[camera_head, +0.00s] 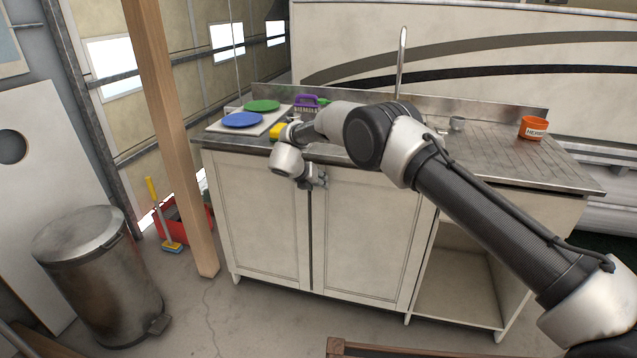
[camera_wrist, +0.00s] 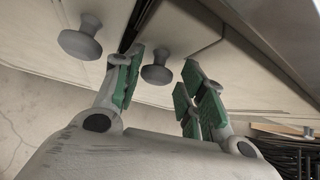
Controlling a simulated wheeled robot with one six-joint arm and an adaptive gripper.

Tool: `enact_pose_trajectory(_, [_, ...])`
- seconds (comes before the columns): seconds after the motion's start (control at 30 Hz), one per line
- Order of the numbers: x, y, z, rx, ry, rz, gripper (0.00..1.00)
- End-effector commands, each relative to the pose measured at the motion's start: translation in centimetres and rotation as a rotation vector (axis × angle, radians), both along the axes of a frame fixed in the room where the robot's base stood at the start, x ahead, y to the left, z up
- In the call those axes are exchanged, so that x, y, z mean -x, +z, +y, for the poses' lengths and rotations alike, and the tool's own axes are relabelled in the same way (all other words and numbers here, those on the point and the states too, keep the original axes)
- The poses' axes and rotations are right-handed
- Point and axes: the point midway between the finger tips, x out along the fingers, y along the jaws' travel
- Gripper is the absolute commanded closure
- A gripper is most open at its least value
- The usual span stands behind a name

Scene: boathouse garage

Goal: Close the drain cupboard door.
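The drain cupboard stands under the metal sink counter. Its pale left door (camera_head: 262,225) and right door (camera_head: 366,240) both hang nearly flush with the front, with a dark gap between them. I cannot tell for certain which is ajar. My gripper (camera_head: 321,178) is at the top of the doors, near the gap; in the wrist view my gripper (camera_wrist: 164,60) has its green-padded fingers apart. One grey knob (camera_wrist: 157,74) shows between the fingers, and I cannot tell if they touch it. The other knob (camera_wrist: 80,40) is left of the fingers.
The counter (camera_head: 490,160) holds a blue plate (camera_head: 243,119), a green plate (camera_head: 262,105), a purple rack (camera_head: 306,102) and an orange pot (camera_head: 533,128). An open compartment (camera_head: 460,290) is right of the doors. A wooden post (camera_head: 168,130) and metal bin (camera_head: 98,275) stand left.

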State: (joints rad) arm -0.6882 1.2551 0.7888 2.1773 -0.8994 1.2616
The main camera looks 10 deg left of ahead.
Motion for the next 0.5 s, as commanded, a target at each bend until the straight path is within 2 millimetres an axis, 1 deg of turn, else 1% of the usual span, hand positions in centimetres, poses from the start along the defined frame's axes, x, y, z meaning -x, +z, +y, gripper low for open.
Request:
enact_pose_trajectory(0.33, [0.1,0.1,0.2,-0.002,0.004,0.0,0.48])
enact_pose_trajectory(0.43, [0.6,0.7,0.5,-0.002,0.005,-0.001,0.48])
enact_pose_trajectory(0.5, [1.3,1.4,0.8,-0.002,0.007,-0.001,0.48])
